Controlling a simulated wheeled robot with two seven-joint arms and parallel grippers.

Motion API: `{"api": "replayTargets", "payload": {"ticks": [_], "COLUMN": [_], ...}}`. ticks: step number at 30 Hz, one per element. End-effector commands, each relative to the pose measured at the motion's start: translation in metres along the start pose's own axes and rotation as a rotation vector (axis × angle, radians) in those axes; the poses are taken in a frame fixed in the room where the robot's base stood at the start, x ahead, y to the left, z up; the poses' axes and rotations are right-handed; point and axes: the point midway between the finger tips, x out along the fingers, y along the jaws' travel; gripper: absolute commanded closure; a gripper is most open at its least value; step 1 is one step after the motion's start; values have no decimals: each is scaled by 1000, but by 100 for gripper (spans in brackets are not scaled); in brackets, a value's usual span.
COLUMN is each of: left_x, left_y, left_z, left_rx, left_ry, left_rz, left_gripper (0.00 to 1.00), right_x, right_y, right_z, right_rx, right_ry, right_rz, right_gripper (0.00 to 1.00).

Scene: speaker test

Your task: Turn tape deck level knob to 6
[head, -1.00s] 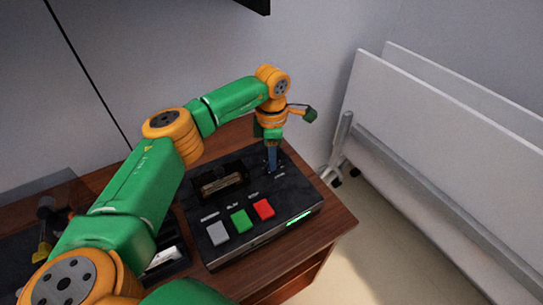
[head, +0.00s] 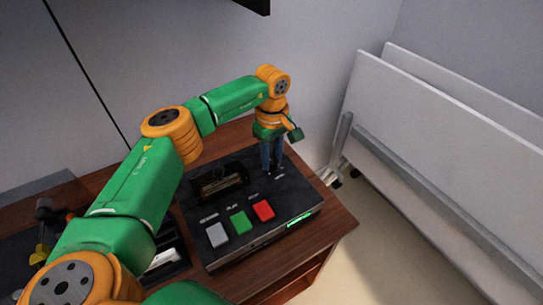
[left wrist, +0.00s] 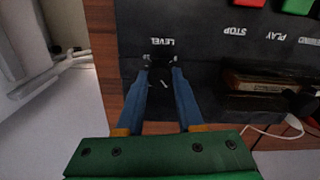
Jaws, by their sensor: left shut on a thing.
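The black tape deck (head: 215,250) sits on a brown wooden cabinet. Its level knob (left wrist: 162,76) is dark and small, near the "LEVEL" label in the left wrist view. A short white mark shows between my fingers there; I cannot read a setting from it. My left gripper (head: 272,170) points down onto the deck's far right corner. In the left wrist view the blue fingers of my left gripper (left wrist: 160,70) stand on both sides of the knob, shut on it. In the head view the fingers hide the knob. My right gripper is not in view.
Grey, green and red buttons (head: 239,222) line the deck's front, with a cassette slot (head: 221,186) behind them. The wooden cabinet (head: 335,235) has bare edge at right. White panels (head: 440,150) lean at the right. A wall stands behind.

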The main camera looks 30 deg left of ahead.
Motion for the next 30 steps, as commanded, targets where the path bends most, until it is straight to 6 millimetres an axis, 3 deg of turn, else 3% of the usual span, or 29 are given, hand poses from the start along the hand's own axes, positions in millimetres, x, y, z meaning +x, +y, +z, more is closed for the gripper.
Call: {"api": "replayTargets", "payload": {"ticks": [30], "left_x": [2], "left_y": [0], "left_z": [1], "left_rx": [925], "left_ry": [-4], "left_rz": [-4], "left_gripper": [100], "right_x": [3], "right_y": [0], "right_z": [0], "right_rx": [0], "right_ry": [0], "right_rz": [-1], "right_gripper": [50]}}
